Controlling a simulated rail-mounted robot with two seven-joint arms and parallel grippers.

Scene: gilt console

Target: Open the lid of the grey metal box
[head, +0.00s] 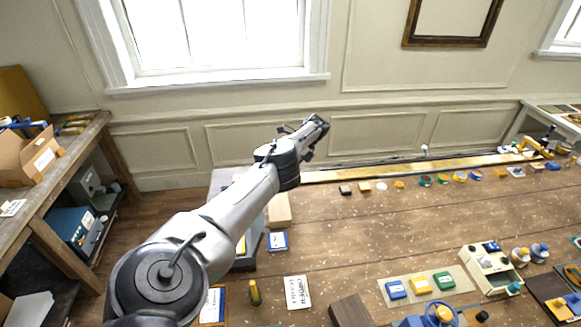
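A dark grey box (248,262), which looks like the grey metal box, stands at the left of the wooden table. My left arm crosses in front of it and hides most of it, so I cannot tell how its lid stands. Something yellow shows at its edge beside the arm. My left gripper (304,139) is beyond the box, up and to the right of it in the picture, near the table's far edge. I cannot make out its finger gap or anything held. My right gripper is out of view.
A pale wooden block (279,211) and a blue-framed card (277,241) are close to the box's right side. A lettered card (297,292) lies nearer. Small pots and blocks line the table's far side. The middle of the table (370,235) is mostly clear.

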